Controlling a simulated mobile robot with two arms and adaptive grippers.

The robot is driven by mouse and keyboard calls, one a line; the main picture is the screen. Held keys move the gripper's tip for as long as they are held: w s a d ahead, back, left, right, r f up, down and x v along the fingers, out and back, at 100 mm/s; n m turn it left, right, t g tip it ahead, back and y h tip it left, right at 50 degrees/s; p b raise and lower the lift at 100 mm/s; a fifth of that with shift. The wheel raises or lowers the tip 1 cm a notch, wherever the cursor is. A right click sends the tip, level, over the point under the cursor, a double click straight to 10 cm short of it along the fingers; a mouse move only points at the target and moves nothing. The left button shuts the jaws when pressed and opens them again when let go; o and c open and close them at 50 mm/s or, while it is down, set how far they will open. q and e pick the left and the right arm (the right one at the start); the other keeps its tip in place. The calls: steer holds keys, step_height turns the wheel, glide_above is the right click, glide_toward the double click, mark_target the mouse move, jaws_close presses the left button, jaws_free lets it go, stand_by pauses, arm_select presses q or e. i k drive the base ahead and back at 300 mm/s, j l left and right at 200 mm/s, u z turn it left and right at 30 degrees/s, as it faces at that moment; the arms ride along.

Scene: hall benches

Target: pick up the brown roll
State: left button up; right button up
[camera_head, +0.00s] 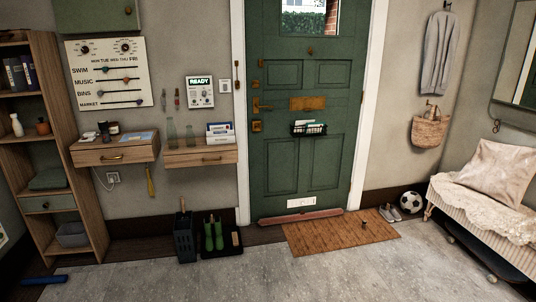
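A long reddish-brown roll (300,216) lies on the floor along the foot of the green door (331,154), just behind the doormat (340,236). It is the only roll-shaped brown thing I can make out, and its colour leans to red. Nothing covers it from the front. Neither of my grippers is in view.
A dark blue long object (44,280) lies on the floor at the left. Green boots (213,235) and a dark stand (185,241) are left of the door. Shoes (390,213), a football (411,202) and a bench (480,212) are right. The front floor is clear.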

mark_target(303, 216)
steer(key=i+l, duration=0.1)
steer(key=i, duration=1.75)
